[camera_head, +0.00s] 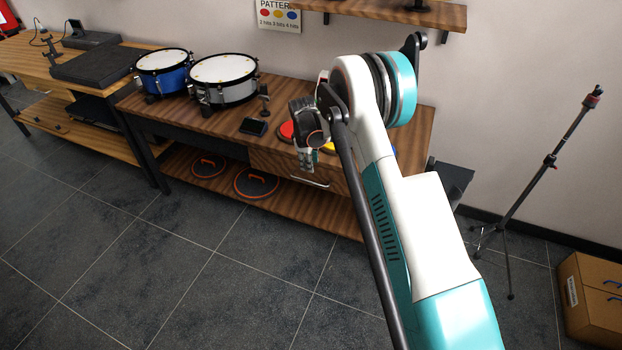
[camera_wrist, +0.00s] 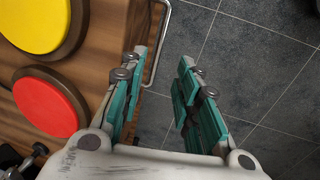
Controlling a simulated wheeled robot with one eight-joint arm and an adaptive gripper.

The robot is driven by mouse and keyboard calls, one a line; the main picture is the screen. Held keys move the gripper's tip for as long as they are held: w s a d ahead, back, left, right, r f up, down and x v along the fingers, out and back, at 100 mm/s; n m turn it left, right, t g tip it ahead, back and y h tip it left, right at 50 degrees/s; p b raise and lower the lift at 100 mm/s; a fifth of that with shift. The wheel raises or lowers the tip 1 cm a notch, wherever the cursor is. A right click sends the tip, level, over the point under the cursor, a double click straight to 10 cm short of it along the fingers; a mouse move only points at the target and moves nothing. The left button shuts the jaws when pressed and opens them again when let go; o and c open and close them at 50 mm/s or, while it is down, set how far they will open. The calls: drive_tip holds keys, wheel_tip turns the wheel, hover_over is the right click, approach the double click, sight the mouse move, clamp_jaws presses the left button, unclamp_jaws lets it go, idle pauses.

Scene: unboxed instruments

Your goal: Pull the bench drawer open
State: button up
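The bench drawer (camera_head: 268,166) is a wooden front under the bench top, at the middle of the head view, and looks shut. Its metal bar handle (camera_head: 309,182) runs along the front, partly hidden by my arm. In the wrist view the handle (camera_wrist: 159,50) stands out from the bench edge, close by the left finger. My gripper (camera_wrist: 163,68) is open, its two fingers apart with bare floor showing between them. In the head view my gripper (camera_head: 306,160) is in front of the drawer, above the handle. I cannot tell whether a finger touches it.
The bench top (camera_head: 222,124) carries a blue drum (camera_head: 163,72), a silver drum (camera_head: 223,78), a red pad (camera_wrist: 45,106) and a yellow pad (camera_wrist: 38,20). A lower shelf (camera_head: 330,212) holds round pads. A tripod stand (camera_head: 535,180) and cardboard box (camera_head: 592,305) are right. The floor ahead is clear.

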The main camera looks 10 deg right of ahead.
sight(312, 182)
drive_tip(key=f+b, duration=0.1)
drive_tip(key=f, duration=0.2)
drive_tip(key=w+d+f+b, duration=0.1)
drive_tip(key=f, duration=0.3)
drive_tip(key=f+b, duration=0.1)
drive_tip(key=f, duration=0.3)
drive_tip(key=shift+w+d+b, duration=0.15)
drive_tip(key=shift+w+b, duration=0.2)
drive_tip(key=shift+w, duration=0.05)
clamp_jaws()
